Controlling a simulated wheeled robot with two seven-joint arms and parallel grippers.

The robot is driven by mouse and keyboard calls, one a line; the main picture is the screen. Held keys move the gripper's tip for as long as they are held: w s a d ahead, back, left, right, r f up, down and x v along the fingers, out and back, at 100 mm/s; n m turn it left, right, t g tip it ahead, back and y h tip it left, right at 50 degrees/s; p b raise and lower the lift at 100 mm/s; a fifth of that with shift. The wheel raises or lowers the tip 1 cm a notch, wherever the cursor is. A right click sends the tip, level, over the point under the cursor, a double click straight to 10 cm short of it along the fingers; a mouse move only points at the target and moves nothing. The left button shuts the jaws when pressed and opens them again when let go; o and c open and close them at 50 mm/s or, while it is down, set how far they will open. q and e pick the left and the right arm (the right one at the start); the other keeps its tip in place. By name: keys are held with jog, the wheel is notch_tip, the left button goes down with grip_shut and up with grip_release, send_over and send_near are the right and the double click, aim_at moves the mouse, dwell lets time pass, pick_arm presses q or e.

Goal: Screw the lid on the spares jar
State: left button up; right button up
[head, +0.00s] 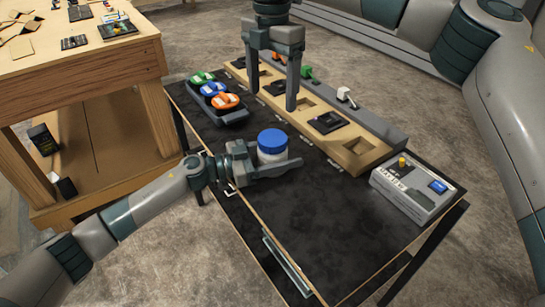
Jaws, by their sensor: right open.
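The spares jar (272,157) is a pale, upright jar at the middle of the dark table. Its blue lid (272,137) sits on top and looks level; whether it is threaded tight cannot be told. My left gripper (268,168) comes in low from the left, with its near finger along the jar's front side. It appears shut on the jar's body, though the far finger is mostly hidden behind the jar. My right gripper (272,98) points down with its two fingers spread, empty, behind and above the jar near the wooden panel.
A wooden panel (360,158) with square recesses runs along the back edge. A dark tray (232,117) with green, blue and orange pieces stands behind-left of the jar. A grey box (410,196) with a yellow knob is at right. The front tabletop (310,220) is clear.

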pick_arm(q)
jog(key=o, duration=0.4)
jog(key=shift+c, duration=0.2)
jog(key=b+v, duration=0.1)
jog(key=v, duration=1.6)
jog(key=shift+a, duration=0.15)
jog(key=shift+a, duration=0.1)
